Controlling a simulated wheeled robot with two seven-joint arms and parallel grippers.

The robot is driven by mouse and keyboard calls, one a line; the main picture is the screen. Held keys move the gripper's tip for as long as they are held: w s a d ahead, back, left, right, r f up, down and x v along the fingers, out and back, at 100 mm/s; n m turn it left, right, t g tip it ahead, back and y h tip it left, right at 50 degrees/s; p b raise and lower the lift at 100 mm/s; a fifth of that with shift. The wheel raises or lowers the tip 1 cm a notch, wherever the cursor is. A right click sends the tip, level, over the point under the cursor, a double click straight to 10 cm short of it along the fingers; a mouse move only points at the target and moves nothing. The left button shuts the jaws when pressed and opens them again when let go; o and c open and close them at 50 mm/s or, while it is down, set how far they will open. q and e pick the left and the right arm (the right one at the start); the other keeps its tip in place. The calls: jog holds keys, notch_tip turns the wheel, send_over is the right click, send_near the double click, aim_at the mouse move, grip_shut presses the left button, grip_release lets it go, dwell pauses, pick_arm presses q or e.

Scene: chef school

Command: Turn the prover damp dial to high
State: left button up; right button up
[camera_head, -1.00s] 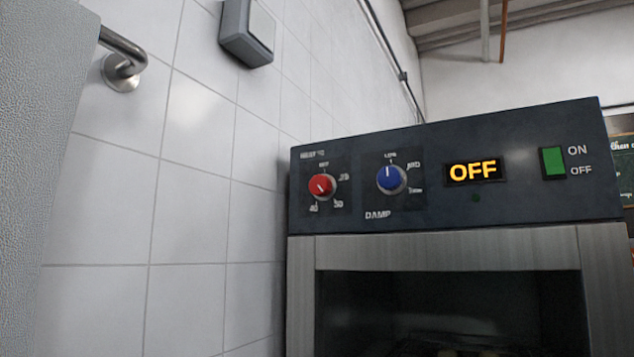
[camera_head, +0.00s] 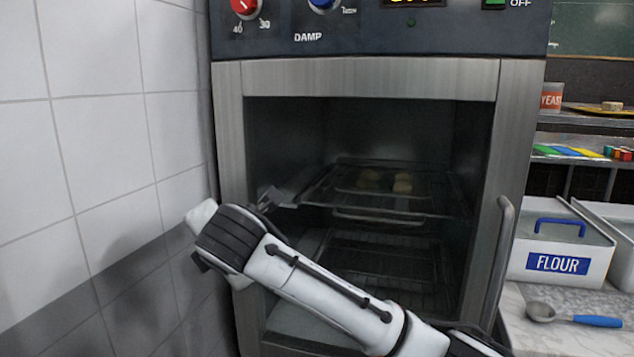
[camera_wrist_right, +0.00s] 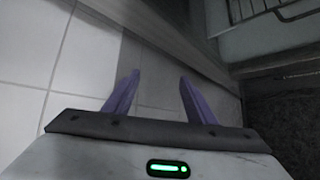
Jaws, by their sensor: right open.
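The prover's blue damp dial (camera_head: 322,5) is at the top edge of the head view, above the word DAMP. Its upper part is cut off, so its setting cannot be read. The red heat dial (camera_head: 245,8) is to its left, also cut off. My right arm comes in from the lower right, and its gripper (camera_head: 268,198) is well below the dials, in front of the prover's left opening edge. In the right wrist view its two purple fingers (camera_wrist_right: 158,90) are apart with nothing between them. My left gripper is not in view.
The prover (camera_head: 370,78) stands open, with dough pieces (camera_head: 385,182) on a wire rack inside. A tiled wall (camera_head: 100,130) is close on the left. A flour bin (camera_head: 557,245) and a blue-handled scoop (camera_head: 575,318) are on the counter at right.

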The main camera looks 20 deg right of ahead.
jog(key=s+d+r+n+t+h, duration=0.1)
jog(key=d+r+h, duration=0.15)
jog(key=r, duration=0.85)
jog(key=d+r+n+t+h, duration=0.2)
jog(key=d+r, duration=0.1)
jog(key=r, duration=0.9)
jog(key=h+p, duration=0.1)
jog(key=h, duration=0.6)
send_near(323, 7)
jog(key=w+d+r+p, duration=0.2)
jog(key=w+d+p, duration=0.1)
jog(key=w, duration=0.3)
jog(key=shift+w+d+r+m, duration=0.15)
jog(key=shift+d+r+m, duration=0.15)
jog(key=shift+d, duration=0.3)
jog(key=shift+c, duration=0.2)
jog(key=c, duration=1)
